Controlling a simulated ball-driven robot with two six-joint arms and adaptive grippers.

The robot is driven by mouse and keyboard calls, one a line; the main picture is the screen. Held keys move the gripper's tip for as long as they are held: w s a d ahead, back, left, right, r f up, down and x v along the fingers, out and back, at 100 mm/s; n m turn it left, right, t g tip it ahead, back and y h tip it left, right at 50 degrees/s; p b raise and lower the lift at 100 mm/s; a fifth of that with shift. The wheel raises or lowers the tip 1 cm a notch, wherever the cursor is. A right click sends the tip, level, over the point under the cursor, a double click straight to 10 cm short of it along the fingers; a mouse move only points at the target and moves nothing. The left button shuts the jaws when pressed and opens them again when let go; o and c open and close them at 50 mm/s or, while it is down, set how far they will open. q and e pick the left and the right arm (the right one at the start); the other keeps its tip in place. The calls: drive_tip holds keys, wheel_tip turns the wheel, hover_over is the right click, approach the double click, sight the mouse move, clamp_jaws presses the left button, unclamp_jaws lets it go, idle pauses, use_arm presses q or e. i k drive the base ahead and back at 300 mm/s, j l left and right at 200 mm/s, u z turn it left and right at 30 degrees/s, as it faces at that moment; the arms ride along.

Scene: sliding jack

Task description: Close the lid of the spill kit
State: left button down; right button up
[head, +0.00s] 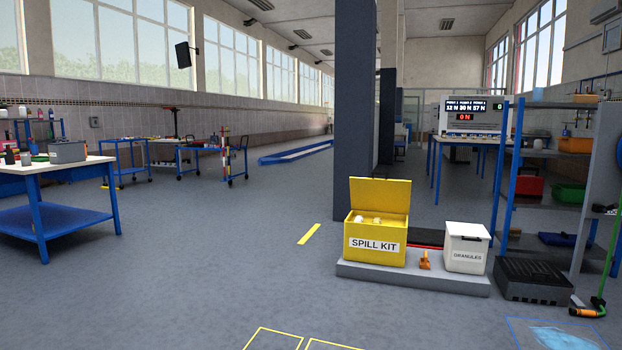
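The yellow spill kit (374,255) stands on a low grey platform to the right of the picture's middle, some way ahead of me. Its yellow lid (380,195) is open and stands up, tilted slightly back, at the rear of the box. Pale items (366,219) show inside near the rim. Neither of my grippers is in the head view.
A white granules bin (467,249) stands right of the kit, with a small orange object (425,260) between them. The platform (410,279) is low. A dark pillar (356,90) and blue shelving (545,152) stand nearby. The floor before the kit is mostly clear.

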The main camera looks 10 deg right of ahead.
sight(386, 196)
drive_tip(key=z, duration=0.85)
drive_tip(key=i, duration=4.15)
